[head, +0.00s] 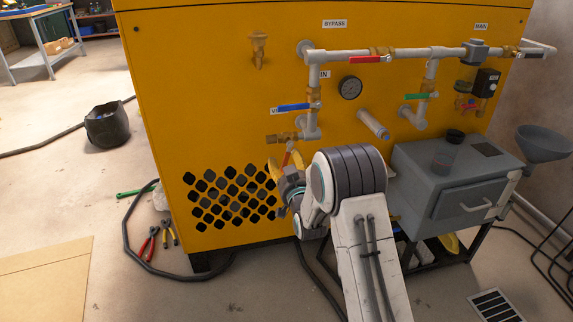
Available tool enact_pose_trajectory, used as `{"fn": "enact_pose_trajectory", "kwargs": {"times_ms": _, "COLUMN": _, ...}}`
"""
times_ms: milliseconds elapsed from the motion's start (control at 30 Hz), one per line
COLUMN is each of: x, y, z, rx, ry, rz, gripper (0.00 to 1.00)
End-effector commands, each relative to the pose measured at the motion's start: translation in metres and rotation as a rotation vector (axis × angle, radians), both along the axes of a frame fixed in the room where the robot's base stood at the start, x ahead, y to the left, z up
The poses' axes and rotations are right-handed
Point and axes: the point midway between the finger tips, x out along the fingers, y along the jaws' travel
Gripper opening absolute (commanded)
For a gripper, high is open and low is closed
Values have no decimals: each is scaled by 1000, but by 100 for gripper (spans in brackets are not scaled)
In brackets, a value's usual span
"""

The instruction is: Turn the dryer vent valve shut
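A valve with a blue lever (293,107) sits on the left grey pipe of the yellow cabinet, its lever lying level across the upright pipe. A small white label (275,111) beside it is partly covered, and I cannot read it fully. Below it, a brass fitting (285,138) juts left from the pipe, with a reddish part (288,153) under it, just above my gripper. I cannot tell which valve is the dryer vent valve. My gripper (281,190) is in front of the cabinet, below these fittings. My own arm hides much of it, so its fingers are unclear.
A red lever (370,59) is under the BYPASS label, and a green lever (421,96) is on the right pipe. A gauge (350,88) and a short pipe stub (373,123) stick out between. A grey box (455,185) stands right of my arm. Hoses and pliers (148,243) lie at floor left.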

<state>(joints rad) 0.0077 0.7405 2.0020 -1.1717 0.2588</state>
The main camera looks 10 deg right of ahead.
Motion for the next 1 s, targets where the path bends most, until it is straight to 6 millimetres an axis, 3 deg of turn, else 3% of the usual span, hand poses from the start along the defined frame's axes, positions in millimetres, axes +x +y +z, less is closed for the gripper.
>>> {"fn": "enact_pose_trajectory", "kwargs": {"times_ms": 567, "x": 0, "y": 0, "z": 0, "rx": 0, "ry": 1, "rz": 0, "gripper": 1}}
{"fn": "enact_pose_trajectory", "kwargs": {"times_ms": 833, "x": 0, "y": 0, "z": -1, "rx": -21, "ry": 1, "rz": 0, "gripper": 0}}
{"fn": "enact_pose_trajectory", "kwargs": {"times_ms": 1000, "x": 0, "y": 1, "z": -2, "rx": -146, "ry": 3, "rz": 1, "gripper": 0}}
